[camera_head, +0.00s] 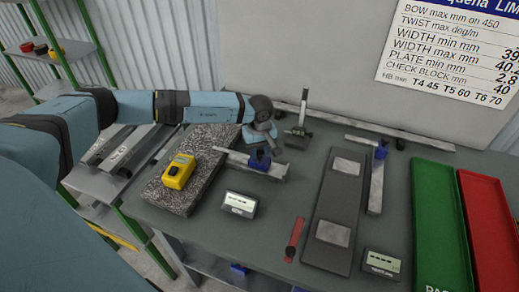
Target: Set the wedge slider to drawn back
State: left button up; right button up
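My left arm reaches in from the left, and its gripper (264,138) points down beside the granite slab's right end, just behind a pale caliper-like bar (238,159) with a blue sliding part (260,161). The fingers are small and dark, so I cannot tell whether they are open or touch the blue part. No part is labelled as the wedge slider. A red strip with a dark piece at its lower end (293,239) lies at the front middle. A second pale bar (376,187) with a blue part (381,151) lies to the right. My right gripper is not in view.
A yellow device (179,171) sits on the speckled slab (206,146). Two small displays (240,204) (381,265) and a dark plate with pale pads (333,205) are on the table. A dark stand (300,122) is behind. Green (436,225) and red (492,225) trays are right.

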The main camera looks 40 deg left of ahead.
pick_arm(q)
grip_shut()
jog(key=d+b, duration=0.2)
jog(key=d, duration=0.1)
jog(key=w+d+b, duration=0.1)
jog(key=shift+w+d+f, duration=0.1)
jog(key=shift+d+f, duration=0.15)
jog(key=shift+d, duration=0.1)
jog(key=shift+d+r, duration=0.15)
jog(key=shift+d, duration=0.2)
jog(key=shift+a+r, duration=0.1)
